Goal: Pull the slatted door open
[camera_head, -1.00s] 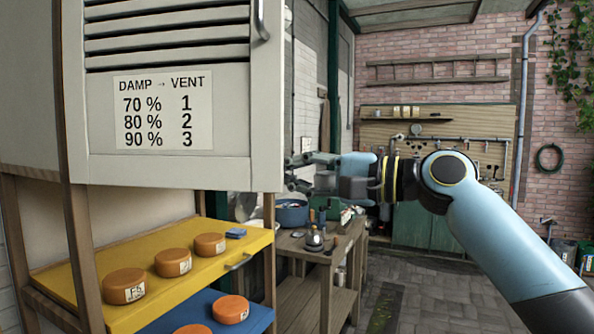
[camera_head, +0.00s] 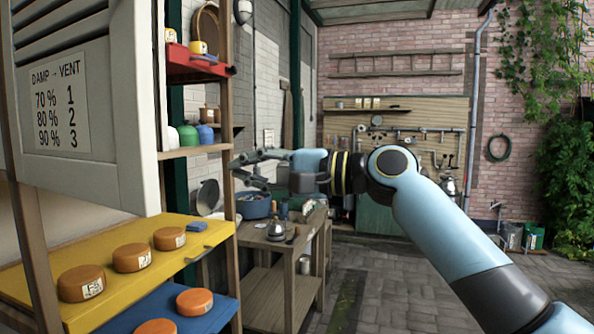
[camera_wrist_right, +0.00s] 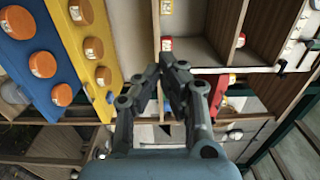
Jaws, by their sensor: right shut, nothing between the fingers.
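My left gripper is not in view.
A yellow board (camera_head: 30,285) and a blue board (camera_head: 215,318) with orange cheeses lie below the door. A red tray (camera_head: 190,66) with small items sits inside the cabinet. A wooden workbench (camera_head: 262,244) stands behind. The paved floor (camera_head: 400,285) at right is clear.

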